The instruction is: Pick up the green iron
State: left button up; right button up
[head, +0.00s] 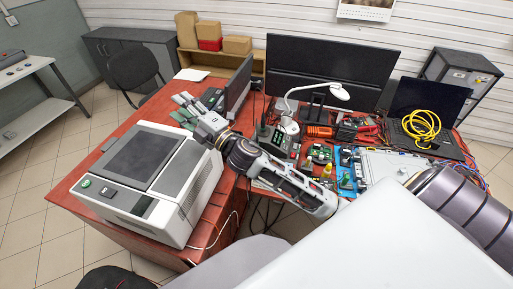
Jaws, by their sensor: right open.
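I cannot make out a green iron with certainty. A small green item (346,181) lies on the blue mat right of the middle, too small to name. My right gripper (181,108) is open over the far left part of the red desk, left of the small dark monitor. No object clearly shows between its fingers. Its arm crosses the picture from the lower right and hides part of the desk. My left gripper is not in view.
A large white machine (150,182) stands on the red desk (222,195), just in front of my right gripper. A small dark monitor (238,86), a white lamp (333,91), an orange item (318,131) and a coiled yellow cable (421,126) crowd the desk.

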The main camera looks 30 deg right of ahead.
jog(key=s+a+r+n+g+y, duration=0.1)
jog(key=s+a+n+g+y, duration=0.1)
jog(key=a+n+g+y, duration=0.5)
jog(key=s+a+r+n+g+y, duration=0.1)
jog(key=s+a+n+g+y, duration=0.2)
jog(key=n, duration=0.8)
jog(key=d+f+n+g+h, duration=0.2)
jog(key=f+n, duration=0.1)
jog(key=f, duration=0.1)
jog(key=d+f+n+g+h, duration=0.3)
jog(key=f+n, duration=0.1)
jog(key=d+f+n+g+h, duration=0.3)
jog(key=f, duration=0.1)
jog(key=shift+w+d+f+n, duration=0.1)
jog(key=shift+d+f+n, duration=0.05)
jog(key=shift+n, duration=0.15)
jog(key=w+d+g+h, duration=0.1)
jog(key=d+h, duration=0.9)
jog(key=d, duration=1.4)
jog(key=shift+w+d+g, duration=0.15)
jog(key=shift+d+g, duration=0.15)
jog(key=shift+f, duration=0.2)
